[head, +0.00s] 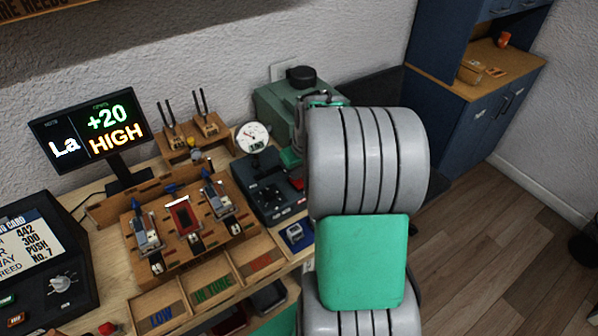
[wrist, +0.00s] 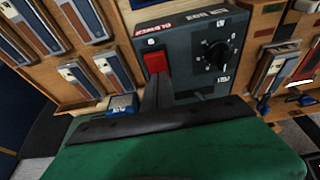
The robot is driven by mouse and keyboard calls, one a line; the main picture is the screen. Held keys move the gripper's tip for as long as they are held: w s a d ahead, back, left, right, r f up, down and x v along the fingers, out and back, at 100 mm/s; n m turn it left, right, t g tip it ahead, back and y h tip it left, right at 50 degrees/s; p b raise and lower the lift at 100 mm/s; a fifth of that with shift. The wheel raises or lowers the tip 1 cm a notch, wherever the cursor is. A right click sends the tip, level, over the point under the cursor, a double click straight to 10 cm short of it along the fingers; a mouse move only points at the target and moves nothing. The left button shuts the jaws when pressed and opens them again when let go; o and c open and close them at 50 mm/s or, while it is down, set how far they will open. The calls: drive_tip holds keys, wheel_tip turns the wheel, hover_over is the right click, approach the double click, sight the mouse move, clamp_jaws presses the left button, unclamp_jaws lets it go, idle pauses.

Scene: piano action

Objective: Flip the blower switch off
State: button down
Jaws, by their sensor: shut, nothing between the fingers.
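The blower switch (wrist: 155,62) is a red rocker on a dark grey control box (wrist: 190,85), beside a red "BLOWER" label (wrist: 153,27) in the wrist view. My gripper (wrist: 157,86) is shut and empty. Its dark fingertips are just below the switch in the picture, very close to it; I cannot tell whether they touch. I cannot read which way the rocker is tipped. In the head view the box (head: 262,203) stands at the right end of the bench, with the red switch (head: 297,184) at its right side.
A black knob (wrist: 217,55) sits on the same box. A round gauge (head: 252,137) stands behind it, and a grey-green machine (head: 277,108) is farther back. A wooden rack of parts (head: 190,225) is to the left. A small blue item (head: 295,236) lies in front.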

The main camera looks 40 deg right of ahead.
sight(300, 185)
drive_tip(key=shift+s+a+f, duration=0.15)
drive_tip(key=shift+s+f, duration=0.05)
drive_tip(key=shift+s, duration=0.75)
drive_tip(key=p+v, duration=0.2)
drive_tip(key=w+p+v, duration=0.1)
drive_tip(key=v, duration=0.2)
drive_tip(key=shift+r+p, duration=0.3)
drive_tip(key=shift+p, duration=0.1)
drive_tip(key=b+v, duration=0.3)
drive_tip(key=v, duration=0.5)
drive_tip(key=shift+s+r, duration=0.3)
drive_tip(key=shift+s, duration=0.15)
